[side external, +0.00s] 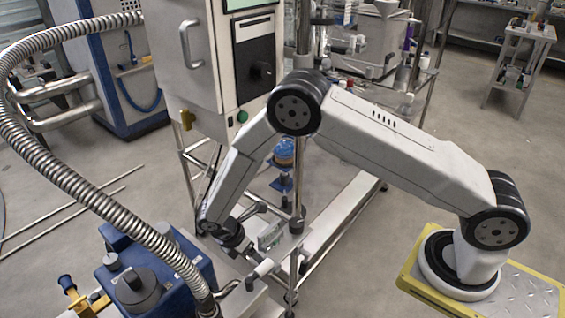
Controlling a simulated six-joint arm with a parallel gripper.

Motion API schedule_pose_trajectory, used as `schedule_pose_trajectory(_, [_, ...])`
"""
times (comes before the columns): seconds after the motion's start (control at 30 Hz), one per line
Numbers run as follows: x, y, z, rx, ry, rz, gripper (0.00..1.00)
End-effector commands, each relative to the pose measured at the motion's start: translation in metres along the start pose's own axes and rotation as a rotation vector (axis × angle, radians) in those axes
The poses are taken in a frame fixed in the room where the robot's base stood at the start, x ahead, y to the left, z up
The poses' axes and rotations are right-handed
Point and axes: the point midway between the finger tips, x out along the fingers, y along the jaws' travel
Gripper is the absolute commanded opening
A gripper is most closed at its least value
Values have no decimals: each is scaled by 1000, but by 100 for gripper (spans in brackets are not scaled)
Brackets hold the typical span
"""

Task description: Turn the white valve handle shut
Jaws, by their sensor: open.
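A small white handle-like piece (261,269) shows low in the side external view, just left of the steel frame post; I take it for the valve handle, but its valve body is hard to make out. My gripper (247,248) is at the end of my dark wrist, just above and left of the white piece. It is open, with no object visible in it. The fingers are small and partly lost among dark fittings, so I cannot tell whether they touch the handle or stand apart from it.
A blue pump unit (150,285) stands left of the gripper, with a ribbed metal hose (95,190) arching over it. A steel frame post (294,265) and a greenish clear part (270,236) are close on the right. A grey cabinet (190,60) rises behind. Open floor lies right of the frame.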

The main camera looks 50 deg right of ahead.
Motion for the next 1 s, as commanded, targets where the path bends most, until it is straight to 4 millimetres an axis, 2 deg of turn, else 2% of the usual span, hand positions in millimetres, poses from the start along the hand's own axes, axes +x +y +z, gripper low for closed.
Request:
schedule_pose_trajectory(0.17, [8,2,-6,-49,-21,-5,79])
schedule_pose_trajectory(0.57, [18,2,-6,-50,-22,-6,79])
schedule_pose_trajectory(1.0, [68,2,-5,-50,-22,-4,79])
